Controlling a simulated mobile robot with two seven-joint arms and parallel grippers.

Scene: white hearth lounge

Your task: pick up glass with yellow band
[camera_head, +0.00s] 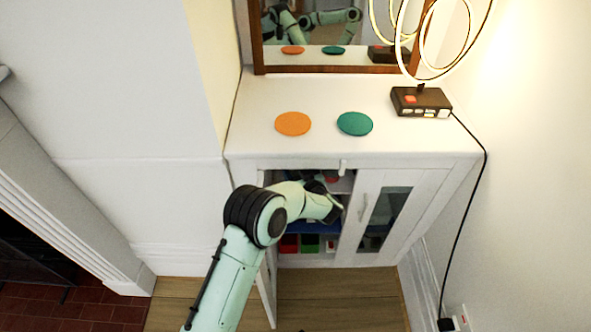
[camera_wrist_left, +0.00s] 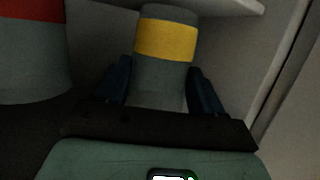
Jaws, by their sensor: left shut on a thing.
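The glass with the yellow band (camera_wrist_left: 165,42) stands between the two fingers of my left gripper (camera_wrist_left: 163,90) in the left wrist view. It is grey with a wide yellow band near its top. The gripper is shut on it, with one finger on each side. In the head view my left arm reaches into the open left side of the white cabinet (camera_head: 400,162). The glass cannot be made out there, and the gripper is largely hidden inside the cabinet. My right gripper is not clearly in view.
A grey glass with a red band (camera_wrist_left: 30,45) stands left of the held one. A pale shelf (camera_wrist_left: 215,5) is close above. The cabinet top holds an orange disc (camera_head: 293,124), a teal disc (camera_head: 355,124) and a dark box (camera_head: 421,101). The open left door hangs beside my arm.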

